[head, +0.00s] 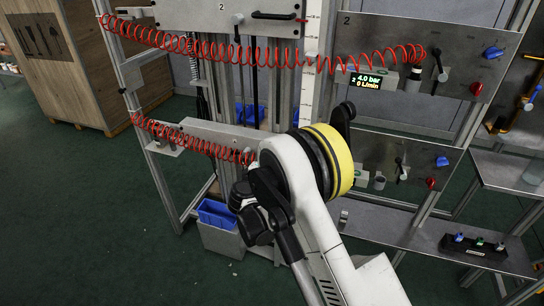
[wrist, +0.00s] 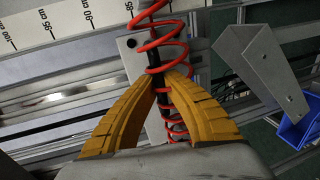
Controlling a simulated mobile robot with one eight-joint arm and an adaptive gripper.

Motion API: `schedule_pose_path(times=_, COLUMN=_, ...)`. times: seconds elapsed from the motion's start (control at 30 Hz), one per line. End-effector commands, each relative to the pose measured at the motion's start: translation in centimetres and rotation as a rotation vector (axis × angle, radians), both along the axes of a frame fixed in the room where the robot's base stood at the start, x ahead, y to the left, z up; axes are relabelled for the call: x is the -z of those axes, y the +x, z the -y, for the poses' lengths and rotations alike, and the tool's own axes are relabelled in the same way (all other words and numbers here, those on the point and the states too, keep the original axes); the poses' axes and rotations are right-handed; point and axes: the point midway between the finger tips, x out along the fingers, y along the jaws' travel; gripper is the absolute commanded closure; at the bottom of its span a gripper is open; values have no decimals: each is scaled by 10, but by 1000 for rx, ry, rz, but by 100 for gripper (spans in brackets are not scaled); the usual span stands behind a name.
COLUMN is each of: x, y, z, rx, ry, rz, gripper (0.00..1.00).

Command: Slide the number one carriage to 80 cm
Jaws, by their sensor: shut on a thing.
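The lower carriage (head: 215,130) is a light grey plate across the frame, with a red coiled hose at its front. The upper carriage (head: 200,20) bears the number 2; no number shows on the lower one. My arm hides the fingers in the head view.
Red hose coils (wrist: 165,35) surround the fingertips. A grey bracket (wrist: 262,65) and a blue bin (wrist: 300,128) lie to the right. Valve panels (head: 400,165) stand right of the scale. Open green floor (head: 100,220) lies at left.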

Motion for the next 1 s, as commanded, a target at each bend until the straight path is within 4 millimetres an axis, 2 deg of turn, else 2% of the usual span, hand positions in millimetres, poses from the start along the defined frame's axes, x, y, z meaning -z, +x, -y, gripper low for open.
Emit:
schedule_pose_path(times=0.1, x=19, y=4, z=1, rx=5, ry=2, rz=-3, gripper=100)
schedule_pose_path(times=0.23, x=30, y=5, z=1, rx=5, ry=2, rz=-3, gripper=100)
schedule_pose_path(times=0.67, x=36, y=5, z=1, rx=7, ry=5, rz=-5, gripper=100)
schedule_pose_path(times=0.7, x=36, y=5, z=1, rx=6, ry=5, rz=-5, gripper=79)
schedule_pose_path(times=0.73, x=36, y=5, z=1, rx=6, ry=5, rz=-5, gripper=70)
schedule_pose_path(times=0.77, x=35, y=6, z=1, rx=6, ry=4, rz=-4, gripper=66)
schedule_pose_path(times=1.0, x=33, y=6, z=1, rx=3, ry=2, rz=-2, gripper=66)
